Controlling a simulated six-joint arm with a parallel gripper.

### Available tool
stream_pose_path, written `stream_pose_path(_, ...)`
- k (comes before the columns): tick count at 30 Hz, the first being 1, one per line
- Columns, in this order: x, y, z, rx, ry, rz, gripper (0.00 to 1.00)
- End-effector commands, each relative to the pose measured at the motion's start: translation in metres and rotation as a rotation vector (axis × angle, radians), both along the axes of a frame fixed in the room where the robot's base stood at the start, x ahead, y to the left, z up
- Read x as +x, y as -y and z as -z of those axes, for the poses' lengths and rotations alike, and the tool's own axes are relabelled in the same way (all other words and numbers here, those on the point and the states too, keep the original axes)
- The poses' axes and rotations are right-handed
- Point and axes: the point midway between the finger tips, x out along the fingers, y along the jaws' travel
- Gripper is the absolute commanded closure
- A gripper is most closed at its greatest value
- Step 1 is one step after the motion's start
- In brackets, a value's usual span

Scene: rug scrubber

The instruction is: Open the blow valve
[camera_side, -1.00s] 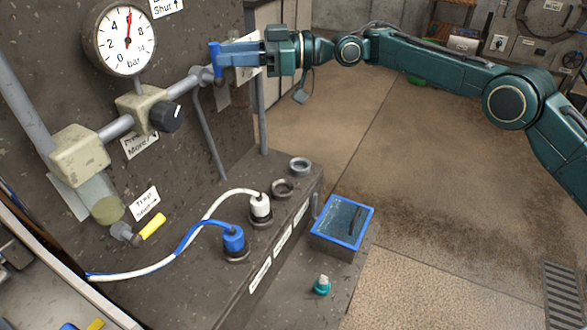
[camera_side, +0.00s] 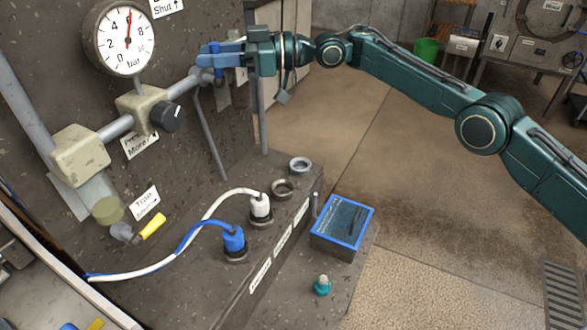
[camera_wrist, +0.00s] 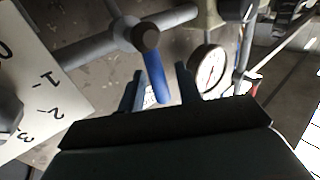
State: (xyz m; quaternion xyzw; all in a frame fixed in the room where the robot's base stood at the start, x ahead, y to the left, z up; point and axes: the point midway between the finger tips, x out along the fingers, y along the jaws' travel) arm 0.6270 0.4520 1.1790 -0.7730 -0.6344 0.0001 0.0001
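The blow valve sits on the grey pipe at the wall, and its blue lever handle (camera_side: 218,70) is mostly covered by my gripper in the side view. In the wrist view the blue handle (camera_wrist: 156,76) runs from a dark round pivot on the pipe toward my gripper. My gripper (camera_side: 207,57) is at the handle, its blue fingers reaching past it on the left. In the wrist view my gripper (camera_wrist: 160,72) has one finger on each side of the handle, with gaps visible, so it looks open around it. Contact with the handle cannot be told.
A pressure gauge (camera_side: 126,38) hangs left of the valve, its needle near upright. A black knob (camera_side: 167,117) sits lower on the pipe. Blue (camera_side: 233,240) and white (camera_side: 260,208) plugs with cables stand on the bench below. A blue-framed box (camera_side: 342,226) is at the bench edge.

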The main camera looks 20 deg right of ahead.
Motion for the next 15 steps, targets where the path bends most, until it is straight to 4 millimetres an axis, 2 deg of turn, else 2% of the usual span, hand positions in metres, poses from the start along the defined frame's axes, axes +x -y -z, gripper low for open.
stream_pose_path(5, 0.0, 0.0, 0.0001, 0.0, 0.0, 0.0, 0.68)
stream_pose_path(10, -0.0001, 0.0001, 0.0, 0.0, 0.0, 0.0, 1.0)
stream_pose_path(15, -0.0003, 0.0, 0.0, 0.0, 0.0, -0.001, 1.0)
